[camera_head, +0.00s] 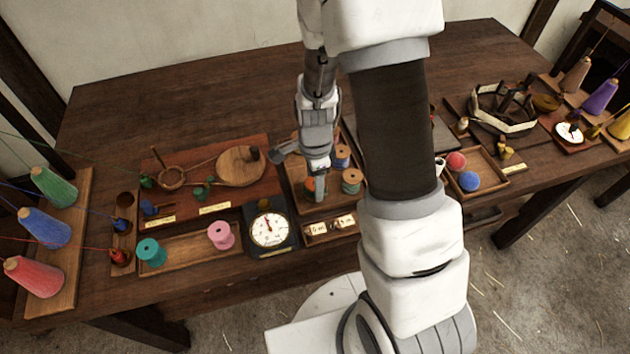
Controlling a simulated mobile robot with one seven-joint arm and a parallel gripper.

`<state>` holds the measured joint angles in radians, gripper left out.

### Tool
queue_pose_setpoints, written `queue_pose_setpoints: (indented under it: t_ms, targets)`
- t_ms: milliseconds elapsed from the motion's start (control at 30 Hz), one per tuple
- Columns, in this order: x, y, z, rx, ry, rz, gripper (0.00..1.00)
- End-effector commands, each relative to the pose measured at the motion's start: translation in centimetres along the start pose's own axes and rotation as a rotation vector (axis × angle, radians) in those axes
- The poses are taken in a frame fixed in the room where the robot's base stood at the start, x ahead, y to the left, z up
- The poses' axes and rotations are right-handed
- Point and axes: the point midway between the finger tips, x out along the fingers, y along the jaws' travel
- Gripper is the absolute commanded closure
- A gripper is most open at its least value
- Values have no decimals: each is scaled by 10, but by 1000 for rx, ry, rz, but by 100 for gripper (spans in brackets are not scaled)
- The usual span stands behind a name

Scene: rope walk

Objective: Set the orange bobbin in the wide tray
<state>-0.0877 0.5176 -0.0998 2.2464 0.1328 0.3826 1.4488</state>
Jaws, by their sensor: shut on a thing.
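The orange bobbin (309,184) shows in part beside my fingers, low over a wooden tray (297,205) near the middle of the table. My gripper (319,184) points down there and is shut on the orange bobbin, which its fingers partly hide. Whether the bobbin touches the tray floor I cannot tell. A green bobbin (351,181) and a blue bobbin (342,156) stand in this tray, right of my fingers. A long, wide tray (188,252) lies to the left, with a teal bobbin (151,252) and a pink bobbin (221,235) at its two ends and bare floor between.
A dial gauge (270,230) stands between the two trays. Behind the wide tray is a reddish board (215,185) with a round wooden disc. Thread cones (45,228) stand at the left edge. My arm hides part of the table's middle. A tray with red and blue balls (468,181) lies right.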

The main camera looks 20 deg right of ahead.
Motion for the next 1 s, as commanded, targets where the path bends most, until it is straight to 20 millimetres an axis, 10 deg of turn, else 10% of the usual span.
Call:
queue_pose_setpoints:
  t_ms: [400,433,600,1000]
  targets:
    - [2,0,0,-1,0,0,73]
    - [2,0,0,-1,0,0,38]
    - [2,0,0,0,0,0,7]
    - [2,0,0,0,0,0,0]
